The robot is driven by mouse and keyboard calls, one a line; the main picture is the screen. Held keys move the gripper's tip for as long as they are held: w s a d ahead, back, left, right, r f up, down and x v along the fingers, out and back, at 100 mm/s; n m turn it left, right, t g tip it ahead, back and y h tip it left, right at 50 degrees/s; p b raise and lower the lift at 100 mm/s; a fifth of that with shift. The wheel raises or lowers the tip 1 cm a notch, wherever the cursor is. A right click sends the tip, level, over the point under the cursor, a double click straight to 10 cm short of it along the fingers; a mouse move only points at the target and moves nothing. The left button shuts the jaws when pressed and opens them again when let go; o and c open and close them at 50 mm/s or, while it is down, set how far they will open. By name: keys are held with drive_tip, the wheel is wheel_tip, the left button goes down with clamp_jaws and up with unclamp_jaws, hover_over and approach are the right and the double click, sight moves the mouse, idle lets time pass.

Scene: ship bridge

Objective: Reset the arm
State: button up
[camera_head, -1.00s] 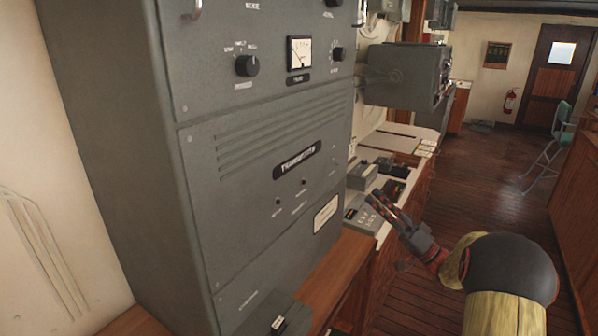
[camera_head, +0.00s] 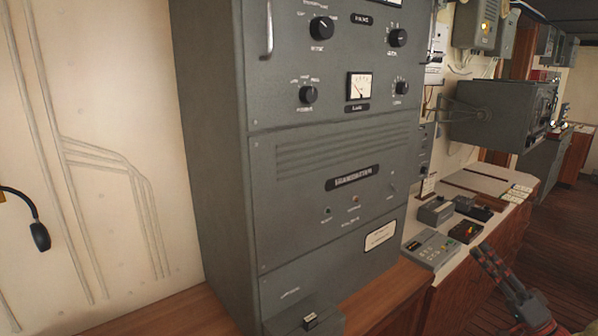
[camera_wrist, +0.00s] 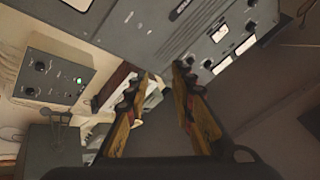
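My gripper (camera_head: 492,262) shows at the lower right of the head view, right of the tall grey transmitter cabinet (camera_head: 320,185) and beside the desk's front edge. Its dark fingers with red marks point up and left. In the wrist view my gripper (camera_wrist: 160,82) has its two fingers apart, with a clear gap and nothing held between them. The rest of my arm is mostly outside the head view.
A wooden desk (camera_head: 385,298) carries the cabinet. A grey keypad box (camera_head: 430,248) and small devices stand on the counter to its right. A grey wall box (camera_head: 495,112) juts out behind. A dark handset (camera_head: 38,235) hangs at left. Floor at right is open.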

drive_tip(key=a+f+m+g+h, duration=0.1)
drive_tip(key=a+f+m+g, duration=0.55)
drive_tip(key=f, duration=0.55)
drive_tip(key=s+a+f+g+h, duration=0.3)
drive_tip(key=s+a+f+g, duration=0.5)
drive_tip(key=s+a, duration=0.35)
drive_tip(key=s+a+r+n+g+h, duration=0.1)
drive_tip(key=s+r+n+g+h, duration=0.2)
drive_tip(key=s+h, duration=0.9)
drive_tip(key=s+a+r+n+t+y, duration=0.1)
drive_tip(key=s+a+r+n+t, duration=0.2)
drive_tip(key=s+a+r+n, duration=0.2)
wheel_tip(320, 180, up, 2)
drive_tip(key=shift+s+a+r+y, duration=0.3)
drive_tip(key=shift+s+a, duration=0.2)
drive_tip(key=shift+s, duration=0.15)
